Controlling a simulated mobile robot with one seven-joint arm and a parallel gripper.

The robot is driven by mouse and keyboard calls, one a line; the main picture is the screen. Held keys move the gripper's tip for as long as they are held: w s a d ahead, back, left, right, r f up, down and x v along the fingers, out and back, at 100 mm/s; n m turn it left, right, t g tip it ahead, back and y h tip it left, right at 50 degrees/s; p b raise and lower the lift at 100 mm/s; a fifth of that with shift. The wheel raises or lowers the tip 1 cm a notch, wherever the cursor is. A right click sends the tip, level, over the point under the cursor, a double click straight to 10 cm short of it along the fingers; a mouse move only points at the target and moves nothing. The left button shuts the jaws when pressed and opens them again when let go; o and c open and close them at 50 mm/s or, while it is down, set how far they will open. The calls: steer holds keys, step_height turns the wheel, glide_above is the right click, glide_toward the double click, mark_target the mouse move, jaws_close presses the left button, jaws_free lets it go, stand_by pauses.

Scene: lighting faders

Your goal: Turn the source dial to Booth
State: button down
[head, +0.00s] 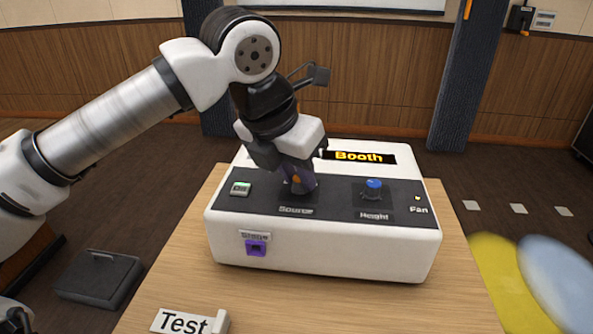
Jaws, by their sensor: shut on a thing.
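The white control box (320,246) stands on a wooden table and has a dark panel on its sloping top. The source dial (299,181), dark with an orange mark, sits above the "Source" label (295,210). My gripper (296,178) comes down from above and is shut on the dial, hiding much of it. The display (358,156) at the back of the box reads "Booth" in yellow letters, its left end partly covered by my gripper.
A blue Height knob (373,188) is right of the dial, with a Fan light (417,198) beyond it. A green-lit switch (240,188) is at left. A purple socket marked "Stage" (256,247) is on the front. A "Test" sign (187,322) stands at the table's front.

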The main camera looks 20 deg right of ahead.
steer(key=c, duration=1.2)
jaws_free()
steer(key=shift+c, duration=0.2)
steer(key=p+v, duration=0.1)
steer(key=v, duration=1.2)
steer(key=shift+r, duration=0.4)
steer(key=shift+s+a, duration=0.1)
